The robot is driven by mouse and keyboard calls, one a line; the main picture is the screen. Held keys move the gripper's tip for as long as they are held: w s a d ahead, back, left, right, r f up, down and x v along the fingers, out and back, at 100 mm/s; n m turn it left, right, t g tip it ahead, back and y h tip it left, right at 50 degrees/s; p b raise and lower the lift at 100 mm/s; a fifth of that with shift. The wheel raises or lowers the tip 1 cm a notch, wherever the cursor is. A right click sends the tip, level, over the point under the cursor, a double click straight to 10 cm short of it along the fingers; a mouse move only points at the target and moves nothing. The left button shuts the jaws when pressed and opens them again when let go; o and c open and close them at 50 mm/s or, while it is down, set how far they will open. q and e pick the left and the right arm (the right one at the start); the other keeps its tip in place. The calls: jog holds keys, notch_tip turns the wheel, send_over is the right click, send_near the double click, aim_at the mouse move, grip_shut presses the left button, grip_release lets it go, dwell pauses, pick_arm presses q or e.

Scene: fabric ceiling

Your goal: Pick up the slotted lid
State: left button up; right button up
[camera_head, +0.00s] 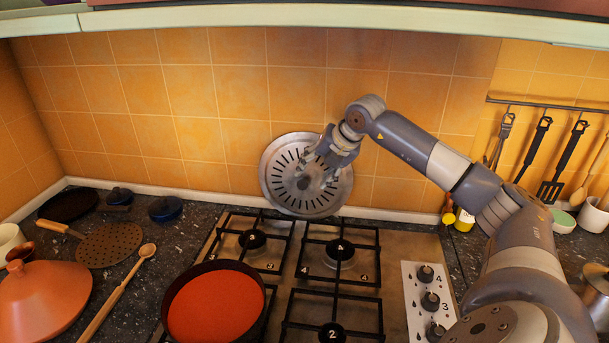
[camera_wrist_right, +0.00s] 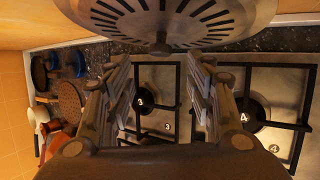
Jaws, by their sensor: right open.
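The slotted lid (camera_head: 282,190) is a round metal disc with radial slots and a dark central knob (camera_head: 303,183). It stands upright, leaning against the tiled wall behind the stove. My right gripper (camera_head: 314,166) is open in front of the lid, close to its knob, and hides part of its upper right. In the right wrist view, the lid (camera_wrist_right: 112,22) fills the top, and its knob (camera_wrist_right: 160,46) lies in line with the gap between the two spread fingers (camera_wrist_right: 160,75). I cannot tell whether they touch it. My left gripper is not in view.
The gas stove (camera_head: 385,238) has black grates below the lid. A red-orange pan (camera_head: 215,305) sits at its front left. A terracotta tagine (camera_head: 45,300), a wooden spoon (camera_head: 115,295) and a perforated skimmer (camera_head: 108,245) lie left. Utensils hang from a rail (camera_head: 550,104) at right.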

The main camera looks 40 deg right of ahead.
aim_at(304, 182)
jog(key=p+x, duration=0.3)
jog(key=x, duration=0.2)
jog(key=shift+w+d+f, duration=0.1)
jog(key=shift+w+d, duration=0.05)
jog(key=shift+w, duration=0.05)
jog(key=shift+w+f, duration=0.3)
jog(key=shift+f, duration=0.15)
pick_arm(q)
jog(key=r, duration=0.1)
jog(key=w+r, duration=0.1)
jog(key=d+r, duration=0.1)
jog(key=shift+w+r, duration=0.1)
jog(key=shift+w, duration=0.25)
pick_arm(e)
jog(key=shift+d, duration=0.1)
jog(key=shift+s, duration=0.1)
grip_shut()
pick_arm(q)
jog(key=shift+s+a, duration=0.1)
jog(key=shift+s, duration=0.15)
pick_arm(e)
jog(key=shift+r, duration=0.1)
